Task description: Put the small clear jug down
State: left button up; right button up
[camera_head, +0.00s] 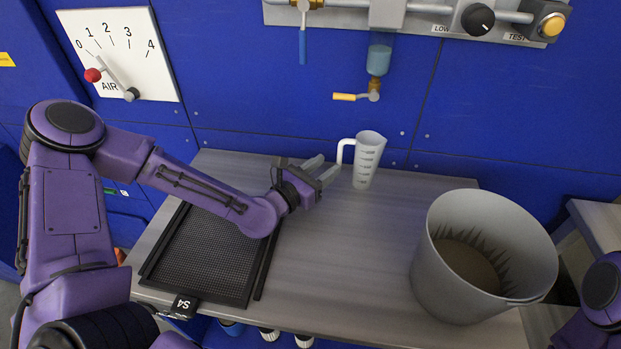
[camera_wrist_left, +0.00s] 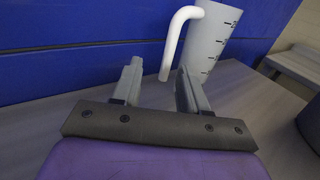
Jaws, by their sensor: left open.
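The small clear jug (camera_head: 368,160) stands upright on the grey table (camera_head: 340,250) near its back edge, with its white handle on the left. It carries dark measuring marks. My left gripper (camera_head: 326,170) is open and empty, just left of the jug's handle in the head view. In the left wrist view the jug (camera_wrist_left: 208,45) stands beyond the open fingers (camera_wrist_left: 158,85), its handle showing between and above the fingertips. The fingers look apart from the handle. Of my right arm only a purple part shows at the right edge of the head view; its gripper is out of view.
A large grey bucket (camera_head: 433,262) stands on the table's right side. A black mesh tray (camera_head: 203,255) labelled S4 lies on the left, under my left arm. The table's middle is clear.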

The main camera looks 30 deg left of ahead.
pick_arm(q)
jog(key=v, duration=0.6)
jog(key=shift+r+p, duration=0.2)
jog(key=shift+p, duration=0.1)
jog(key=shift+s+a+f, duration=0.1)
jog(key=shift+s+f, duration=0.05)
jog(key=shift+s, duration=0.5)
